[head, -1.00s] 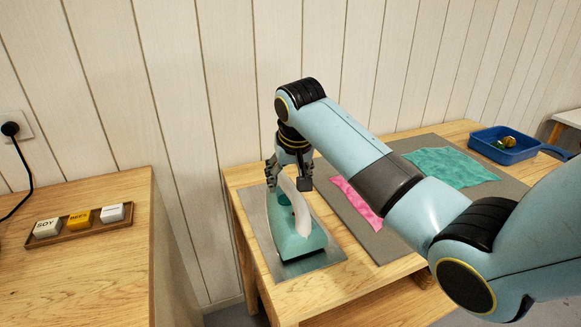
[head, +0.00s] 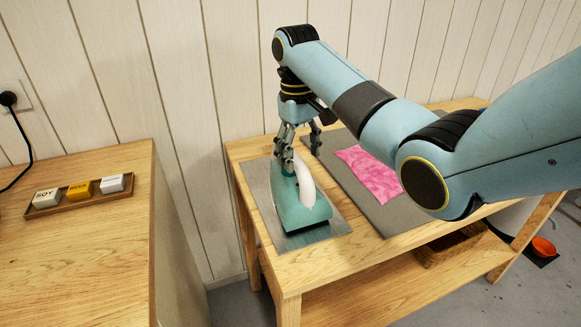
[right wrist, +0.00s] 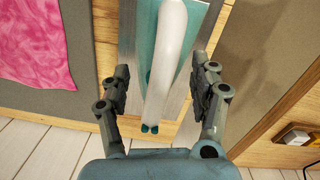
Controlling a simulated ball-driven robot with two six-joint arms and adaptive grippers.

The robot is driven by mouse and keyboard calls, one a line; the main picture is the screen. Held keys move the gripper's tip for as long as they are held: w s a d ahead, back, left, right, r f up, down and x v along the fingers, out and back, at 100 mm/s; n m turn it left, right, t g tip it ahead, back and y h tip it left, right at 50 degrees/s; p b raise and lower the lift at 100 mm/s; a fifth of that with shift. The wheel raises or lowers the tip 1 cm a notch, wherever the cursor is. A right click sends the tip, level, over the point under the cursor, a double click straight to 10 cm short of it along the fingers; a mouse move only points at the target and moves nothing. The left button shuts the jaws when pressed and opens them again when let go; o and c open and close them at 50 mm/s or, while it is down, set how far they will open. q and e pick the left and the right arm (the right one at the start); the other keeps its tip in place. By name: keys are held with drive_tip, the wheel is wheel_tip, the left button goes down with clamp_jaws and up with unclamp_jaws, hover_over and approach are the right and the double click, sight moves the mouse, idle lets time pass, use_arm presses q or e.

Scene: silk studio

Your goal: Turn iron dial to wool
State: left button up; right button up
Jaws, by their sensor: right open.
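The teal iron (head: 300,212) with a white handle (head: 306,186) lies flat on a grey metal plate (head: 262,199) on the wooden table. My right gripper (head: 300,156) points down at the far end of the iron, with its fingers apart. In the right wrist view, the open fingers of the right gripper (right wrist: 162,80) are on either side of the white handle (right wrist: 168,55), with gaps on both sides. The dial is not clearly visible, and its setting cannot be read. My left gripper is not in view.
A pink cloth (head: 368,172) lies on a grey mat (head: 395,218) right of the iron. A wooden tray (head: 105,199) with white and yellow labelled blocks sits on the left counter.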

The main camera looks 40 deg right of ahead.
drive_tip(key=shift+t, duration=0.3)
drive_tip(key=w+r, duration=0.1)
drive_tip(key=w+r+b, duration=0.1)
drive_tip(key=w, duration=0.1)
drive_tip(key=w+d+r, duration=0.1)
drive_tip(key=w, duration=0.1)
drive_tip(key=shift+w+r+b, duration=0.15)
drive_tip(key=shift+r+b, duration=0.15)
drive_tip(key=shift+r, duration=0.1)
drive_tip(key=shift+a+f, duration=0.1)
drive_tip(key=shift+f, duration=0.05)
wheel_tip(320, 180, down, 10)
drive_tip(key=shift+r, duration=0.1)
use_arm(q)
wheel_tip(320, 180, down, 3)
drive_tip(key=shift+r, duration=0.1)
